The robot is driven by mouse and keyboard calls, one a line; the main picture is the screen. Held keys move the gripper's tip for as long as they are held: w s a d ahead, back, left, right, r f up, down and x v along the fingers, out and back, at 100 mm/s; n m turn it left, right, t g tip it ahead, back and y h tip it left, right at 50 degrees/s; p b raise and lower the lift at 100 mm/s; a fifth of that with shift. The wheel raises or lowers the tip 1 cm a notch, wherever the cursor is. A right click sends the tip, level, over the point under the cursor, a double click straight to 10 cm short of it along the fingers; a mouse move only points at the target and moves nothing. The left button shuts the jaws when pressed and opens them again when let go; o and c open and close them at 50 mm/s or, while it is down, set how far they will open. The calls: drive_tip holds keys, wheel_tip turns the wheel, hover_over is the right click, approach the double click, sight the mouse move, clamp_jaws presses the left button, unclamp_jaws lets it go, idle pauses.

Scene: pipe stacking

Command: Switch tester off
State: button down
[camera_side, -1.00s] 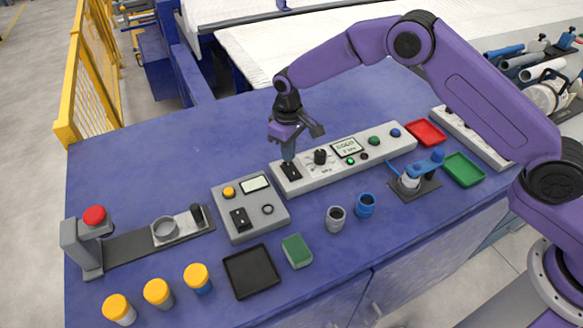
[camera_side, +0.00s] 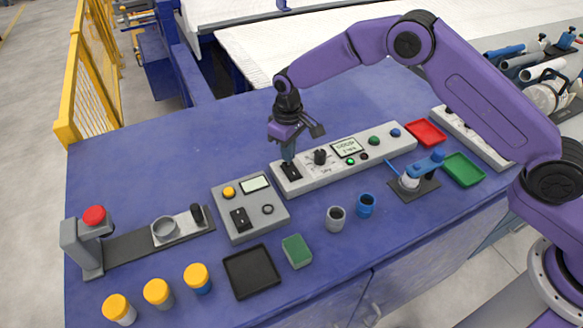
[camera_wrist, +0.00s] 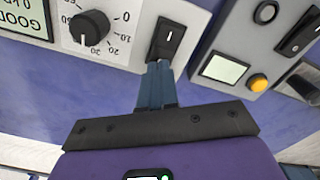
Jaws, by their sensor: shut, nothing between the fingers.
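The tester is a long grey panel (camera_side: 385,148) on the blue table, with a display (camera_side: 346,148), a black knob (camera_side: 320,157) and a black rocker switch (camera_side: 291,172) at its left end. The display is lit and reads GOOD in the wrist view (camera_wrist: 20,12). My gripper (camera_side: 288,157) points down at the rocker switch, with its fingers shut and empty. In the wrist view, the fingertips (camera_wrist: 158,66) are at the lower edge of the switch (camera_wrist: 166,40), which shows a white line mark. I cannot tell whether they touch it.
A smaller grey box (camera_side: 250,208) with its own rocker switch, yellow button and screen stands close to the left. A green block (camera_side: 296,251), black tray (camera_side: 251,271), grey cup (camera_side: 335,219) and blue cup (camera_side: 366,205) are in front. The table behind the tester is clear.

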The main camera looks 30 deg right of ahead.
sight(288, 164)
drive_tip(key=shift+f, duration=1)
idle(1.2)
drive_tip(key=shift+r, duration=3.55)
